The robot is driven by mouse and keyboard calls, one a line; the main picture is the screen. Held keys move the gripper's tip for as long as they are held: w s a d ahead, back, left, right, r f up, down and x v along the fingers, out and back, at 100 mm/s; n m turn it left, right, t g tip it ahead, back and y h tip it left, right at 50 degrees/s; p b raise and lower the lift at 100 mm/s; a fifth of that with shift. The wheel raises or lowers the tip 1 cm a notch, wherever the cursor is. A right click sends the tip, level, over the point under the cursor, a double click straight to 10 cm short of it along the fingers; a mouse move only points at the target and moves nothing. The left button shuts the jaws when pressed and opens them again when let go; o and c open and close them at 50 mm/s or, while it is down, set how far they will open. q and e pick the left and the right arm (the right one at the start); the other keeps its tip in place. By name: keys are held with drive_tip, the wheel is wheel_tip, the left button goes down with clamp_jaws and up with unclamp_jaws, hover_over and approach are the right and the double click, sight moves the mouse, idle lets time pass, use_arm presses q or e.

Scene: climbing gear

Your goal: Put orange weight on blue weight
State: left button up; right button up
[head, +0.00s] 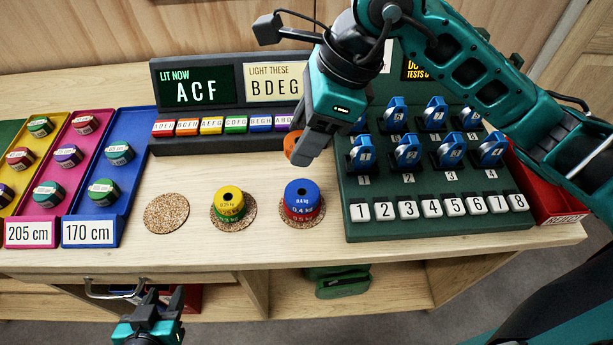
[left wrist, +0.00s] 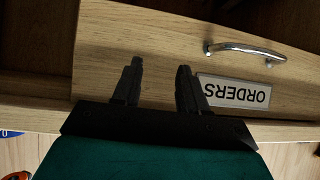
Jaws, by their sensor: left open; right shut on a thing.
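The orange weight (head: 290,147) shows as a small disc at the tip of my right gripper (head: 303,150), which is shut on it. My right gripper hides most of it. It is held above the table, up and slightly left of the blue weight. My left gripper (head: 160,299) is low at the front, below the table edge. In the left wrist view, the left gripper (left wrist: 158,85) is open and empty, facing a wooden drawer.
A yellow weight (head: 230,195) tops a green one on the middle coaster. The left coaster (head: 166,213) is empty. A sign board (head: 234,140) stands behind, and a green rack (head: 440,225) with blue devices stands right. The drawer has a handle (left wrist: 245,48) and an ORDERS label (left wrist: 234,92).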

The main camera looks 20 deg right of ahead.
sight(297, 192)
wheel_tip(297, 192, down, 10)
drive_tip(key=shift+f, duration=0.1)
idle(0.4)
drive_tip(key=shift+b, duration=0.3)
drive_tip(key=shift+f, duration=0.15)
drive_tip(key=o, duration=1.2)
drive_tip(key=shift+r, duration=0.2)
drive_tip(key=shift+d+r, duration=0.15)
drive_tip(key=shift+r, duration=0.15)
drive_tip(key=v, duration=1.1)
drive_tip(key=shift+r+p, duration=0.25)
drive_tip(key=shift+p, duration=0.1)
drive_tip(key=shift+s+f, duration=0.1)
drive_tip(key=shift+s, duration=0.05)
